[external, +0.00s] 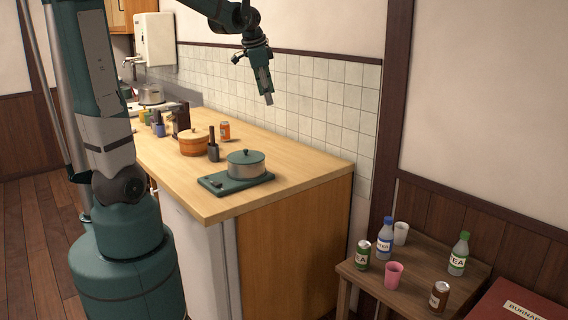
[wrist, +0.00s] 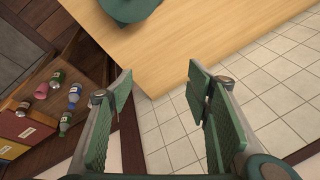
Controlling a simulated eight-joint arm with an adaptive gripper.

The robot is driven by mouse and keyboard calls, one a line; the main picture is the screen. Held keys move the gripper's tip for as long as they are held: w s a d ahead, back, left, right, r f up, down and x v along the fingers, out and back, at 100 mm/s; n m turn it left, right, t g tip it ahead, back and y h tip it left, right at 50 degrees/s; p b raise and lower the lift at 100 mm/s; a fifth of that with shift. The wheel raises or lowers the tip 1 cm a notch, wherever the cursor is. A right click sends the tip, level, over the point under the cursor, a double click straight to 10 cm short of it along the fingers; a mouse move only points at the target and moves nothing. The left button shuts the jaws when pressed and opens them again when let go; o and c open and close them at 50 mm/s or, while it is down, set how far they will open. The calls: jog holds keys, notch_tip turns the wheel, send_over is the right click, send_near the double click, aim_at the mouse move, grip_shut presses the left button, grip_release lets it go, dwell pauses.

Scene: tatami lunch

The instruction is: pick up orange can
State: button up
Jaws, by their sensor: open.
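The orange can (external: 225,131) stands upright on the wooden counter, towards the tiled wall, behind and to the right of an orange pot. It is not visible in the wrist view. My gripper (external: 267,92) hangs in the air above the counter in the external view, to the right of the can and well above it. In the wrist view my gripper (wrist: 160,86) shows two green-padded fingers spread apart with nothing between them.
On the counter (external: 290,162) stand the orange pot (external: 193,144), a dark bottle-shaped item (external: 213,150) and a lidded pot (external: 246,164) on a green base (external: 222,182). A low side table (external: 410,306) holds bottles, cups and cans. Tiled wall (external: 310,95) bounds the counter's back.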

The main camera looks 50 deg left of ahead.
jog(key=w+a+m+g+p, duration=0.1)
jog(key=w+a, duration=0.2)
jog(key=a, duration=0.3)
jog(key=w+a+m+p, duration=0.1)
jog(key=w+a, duration=0.3)
jog(key=a, duration=0.2)
jog(key=m+g+h+p, duration=0.1)
jog(key=m+g+p, duration=0.2)
jog(key=m+p, duration=0.35)
send_over(225, 122)
jog(key=shift+m, duration=0.25)
notch_tip(225, 122, down, 19)
jog(key=shift+d+r, duration=0.1)
jog(key=shift+d, duration=0.05)
jog(key=shift+s+a+f, duration=0.2)
jog(key=shift+a+f, duration=0.1)
jog(key=shift+f, duration=0.05)
jog(key=shift+f, duration=1.3)
